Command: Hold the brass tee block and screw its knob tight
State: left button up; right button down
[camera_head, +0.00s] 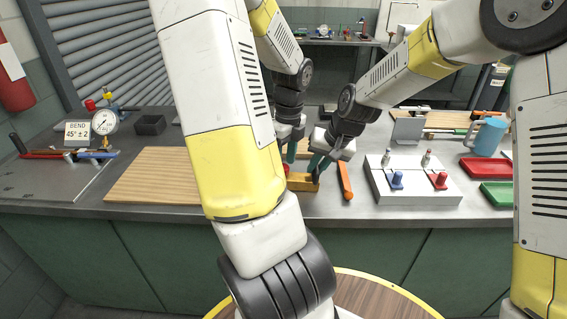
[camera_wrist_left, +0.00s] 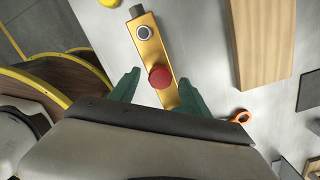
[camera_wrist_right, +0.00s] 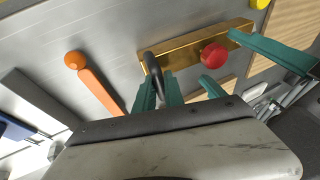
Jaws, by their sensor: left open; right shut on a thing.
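The brass tee block (camera_head: 302,184) lies on the grey bench between my grippers. Its round red knob (camera_wrist_left: 160,77) shows in the left wrist view and beside the block's middle in the right wrist view (camera_wrist_right: 214,55). My left gripper (camera_wrist_left: 157,88) is open, its teal fingers on either side of the block at the knob, with gaps visible. My right gripper (camera_wrist_right: 160,80) is shut on a dark curved part at one end of the block (camera_wrist_right: 190,45); the exact contact is partly hidden. In the head view my right gripper (camera_head: 318,165) is at the block's right end.
An orange wrench (camera_head: 345,181) lies just right of the block. A wooden board (camera_head: 150,175) lies to the left. A white fixture (camera_head: 412,185) with blue and red knobs and red (camera_head: 485,168) and green trays stand to the right. A dial gauge (camera_head: 104,122) stands far left.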

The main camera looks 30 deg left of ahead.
pick_arm(q)
jog(key=shift+r, duration=0.4)
jog(key=shift+w+d+r, duration=0.1)
jog(key=shift+d+r, duration=0.05)
jog(key=shift+r, duration=1.35)
jog(key=shift+w+d+r, duration=0.1)
jog(key=shift+r, duration=1.4)
jog(key=shift+c, duration=0.7)
